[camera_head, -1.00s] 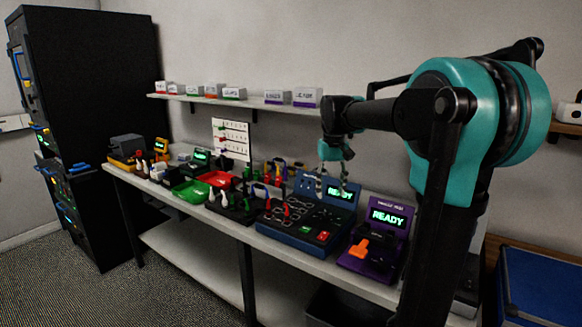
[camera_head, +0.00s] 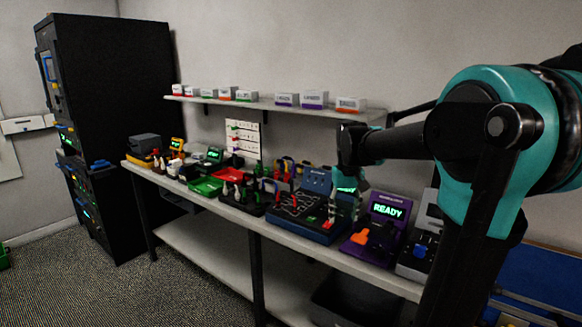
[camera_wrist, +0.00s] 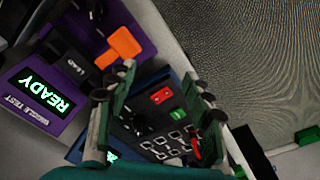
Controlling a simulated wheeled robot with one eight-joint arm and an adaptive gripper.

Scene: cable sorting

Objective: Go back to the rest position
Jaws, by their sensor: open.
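My gripper (camera_head: 346,205) is at the end of my arm, above the right part of the workbench (camera_head: 340,255). It hangs near the blue test station (camera_head: 285,220) and the purple station with a READY screen (camera_head: 380,220). In the wrist view my gripper (camera_wrist: 165,90) shows two teal fingers spread apart with nothing between them. Below the fingers lies the blue station (camera_wrist: 190,120) with a red and a green button. The purple station (camera_wrist: 60,85) with its orange part is at the upper left there. The rest position itself is not marked in view.
A wall shelf (camera_head: 270,104) with several small labelled boxes runs above the bench. A green tray (camera_head: 206,187) and a red tray (camera_head: 230,174) sit further left on the bench. A black cabinet (camera_head: 115,110) stands at the left. Carpeted floor (camera_head: 130,290) in front is clear.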

